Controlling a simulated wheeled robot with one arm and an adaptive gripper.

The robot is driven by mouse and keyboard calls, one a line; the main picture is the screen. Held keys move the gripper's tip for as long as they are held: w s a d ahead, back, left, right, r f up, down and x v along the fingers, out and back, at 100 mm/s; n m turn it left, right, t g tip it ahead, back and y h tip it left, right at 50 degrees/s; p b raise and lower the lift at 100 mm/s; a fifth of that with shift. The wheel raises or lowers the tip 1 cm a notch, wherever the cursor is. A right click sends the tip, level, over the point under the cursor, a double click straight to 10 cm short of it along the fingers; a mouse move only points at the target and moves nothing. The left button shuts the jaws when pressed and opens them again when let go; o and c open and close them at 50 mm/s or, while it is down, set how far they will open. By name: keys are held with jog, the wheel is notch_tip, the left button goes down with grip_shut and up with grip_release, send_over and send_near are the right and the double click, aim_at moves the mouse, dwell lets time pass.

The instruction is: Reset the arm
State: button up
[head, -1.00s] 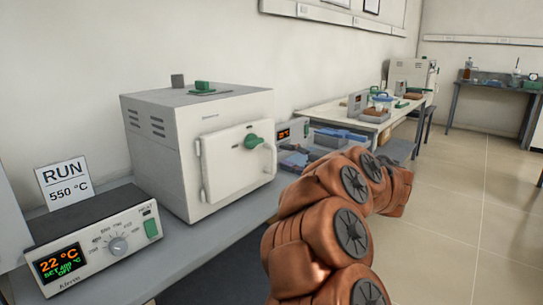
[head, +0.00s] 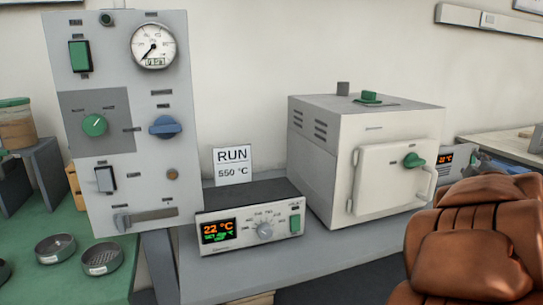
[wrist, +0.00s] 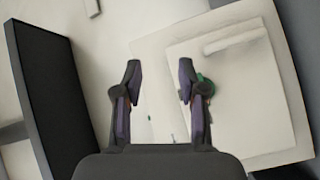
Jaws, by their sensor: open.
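My gripper (wrist: 160,75) shows in the wrist view, with its two dark fingers apart and nothing between them. Behind the fingers is the white furnace front with its door (wrist: 226,110), and a pale handle (wrist: 232,40) near the top. A green knob (wrist: 206,86) is partly hidden by the right finger. In the head view the white furnace (head: 365,155) stands on the bench with its door shut. My copper-coloured arm is at the lower right there, and my gripper is out of that frame.
A controller (head: 250,222) reading 22 °C sits left of the furnace, before a "RUN 550 °C" card (head: 233,165). A grey control panel (head: 122,130) with a gauge stands further left. Round sieves (head: 102,260) lie on a green surface. A dark slab (wrist: 48,100) is at left in the wrist view.

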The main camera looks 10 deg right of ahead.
jog(key=s+a+f+m+g+y, duration=0.1)
jog(key=s+a+f+m+g, duration=0.4)
jog(key=s+a+f, duration=0.4)
jog(key=s+a+f+m+g+y, duration=0.2)
jog(key=s+a+f+m+g, duration=0.2)
jog(key=a+f+g, duration=0.5)
jog(key=s+a+f+g+y, duration=0.25)
jog(key=s+a+f, duration=0.25)
jog(key=s+a, duration=0.5)
jog(key=s+a+f+g+y, duration=0.25)
jog(key=s+a+f, duration=0.25)
jog(key=s+a, duration=0.5)
notch_tip(320, 180, up, 25)
jog(key=s+d+t+p, duration=0.1)
jog(key=s+p, duration=0.1)
jog(key=p, duration=2.1)
jog(key=shift+s+t, duration=0.15)
jog(key=shift+t, duration=0.15)
